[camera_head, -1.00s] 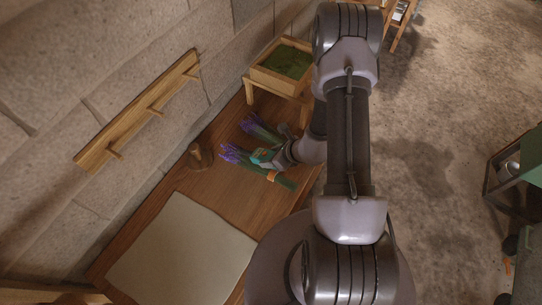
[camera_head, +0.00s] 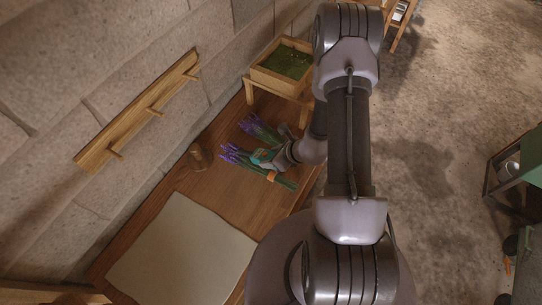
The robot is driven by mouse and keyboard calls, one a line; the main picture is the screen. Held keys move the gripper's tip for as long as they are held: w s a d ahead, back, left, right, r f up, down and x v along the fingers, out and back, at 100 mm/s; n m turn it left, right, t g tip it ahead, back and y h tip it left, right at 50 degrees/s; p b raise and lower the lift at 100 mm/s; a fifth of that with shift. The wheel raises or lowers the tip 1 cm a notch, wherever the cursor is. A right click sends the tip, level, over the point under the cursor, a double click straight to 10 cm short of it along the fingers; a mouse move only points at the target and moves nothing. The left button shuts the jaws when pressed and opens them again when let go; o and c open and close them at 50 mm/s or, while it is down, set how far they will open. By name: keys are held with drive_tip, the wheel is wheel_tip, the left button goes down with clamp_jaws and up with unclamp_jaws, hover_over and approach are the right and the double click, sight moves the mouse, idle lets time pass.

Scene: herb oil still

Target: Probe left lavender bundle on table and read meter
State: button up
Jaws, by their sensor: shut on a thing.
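Two lavender bundles with purple heads and green stems lie on the wooden table (camera_head: 225,205). The nearer bundle (camera_head: 235,156) has an orange-brown tie around its stems. The farther bundle (camera_head: 256,128) lies closer to the tray stand and is partly hidden by my arm. My gripper (camera_head: 262,158) is over the nearer bundle, shut on a small teal thing that looks like the meter (camera_head: 260,155). Its face cannot be read from here. Whether its probe touches the stems is hidden.
A pale sheet (camera_head: 180,255) covers the table's near part. A small brown wooden object (camera_head: 199,158) stands by the wall. A raised wooden tray (camera_head: 265,78) with green contents stands at the back. A pegged wooden rail (camera_head: 135,112) is on the stone wall.

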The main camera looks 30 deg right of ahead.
drive_tip(key=p+v, duration=0.1)
drive_tip(key=v, duration=0.1)
drive_tip(key=p+v, duration=0.1)
drive_tip(key=v, duration=0.2)
drive_tip(key=w+p+v, duration=0.1)
drive_tip(key=v, duration=0.1)
drive_tip(key=shift+s+a+r+p, duration=0.1)
drive_tip(key=shift+s+r+p, duration=0.2)
drive_tip(key=shift+r, duration=0.4)
drive_tip(key=shift+w+f, duration=0.1)
